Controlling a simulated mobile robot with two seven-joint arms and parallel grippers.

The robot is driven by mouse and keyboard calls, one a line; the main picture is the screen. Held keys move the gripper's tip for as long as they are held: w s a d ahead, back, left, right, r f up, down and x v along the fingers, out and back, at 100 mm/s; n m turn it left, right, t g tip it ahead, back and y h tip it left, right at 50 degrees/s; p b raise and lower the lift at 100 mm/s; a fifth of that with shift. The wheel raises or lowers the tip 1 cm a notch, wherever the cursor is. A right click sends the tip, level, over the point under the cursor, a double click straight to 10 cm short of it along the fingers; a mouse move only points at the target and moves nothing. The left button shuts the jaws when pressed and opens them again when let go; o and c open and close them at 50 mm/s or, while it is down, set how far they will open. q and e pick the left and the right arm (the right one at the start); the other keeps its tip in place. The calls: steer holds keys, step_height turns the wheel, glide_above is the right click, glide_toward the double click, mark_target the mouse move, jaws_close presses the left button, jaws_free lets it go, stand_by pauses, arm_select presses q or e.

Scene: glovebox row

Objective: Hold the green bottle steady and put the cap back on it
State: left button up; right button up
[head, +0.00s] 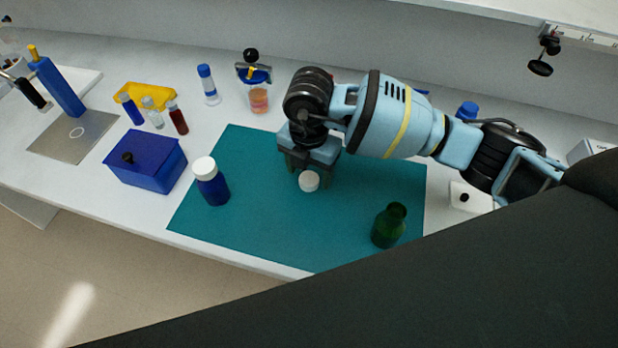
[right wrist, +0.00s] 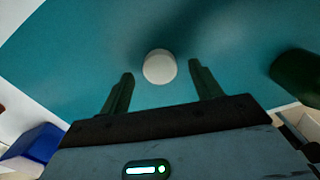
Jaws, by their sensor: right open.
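The green bottle (head: 387,230) stands uncapped on the teal mat (head: 250,225), near the mat's right front part. Part of it also shows at the right edge of the right wrist view (right wrist: 298,74). A white cap (head: 309,182) lies on the mat left of the bottle. My right gripper (head: 306,172) is open and low over the mat at the cap. In the right wrist view the cap (right wrist: 159,67) lies between the two fingertips (right wrist: 161,72), with a gap on each side. My left gripper is not in view.
A blue bottle with a white cap (head: 211,186) stands on the mat's left part. A blue box (head: 146,160) stands left of it. Small vials (head: 153,113), a yellow rack (head: 150,95) and an orange-filled flask (head: 258,98) are behind. The mat between cap and green bottle is clear.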

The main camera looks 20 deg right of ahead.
mark_target(389, 225)
steer(key=shift+f, duration=0.75)
steer(key=shift+r, duration=0.1)
steer(key=c, duration=1)
steer(key=shift+r, duration=0.5)
steer(key=r, duration=0.1)
steer(key=s+r, duration=0.1)
steer(key=shift+d+r, duration=0.1)
steer(key=shift+r, duration=0.2)
steer(key=s, duration=0.5)
steer(key=s+d+r, duration=0.1)
steer(key=s, duration=0.4)
steer(key=s+p, duration=0.1)
steer(key=s, duration=0.4)
steer(key=shift+d+r, duration=0.15)
steer(key=shift+d, duration=0.15)
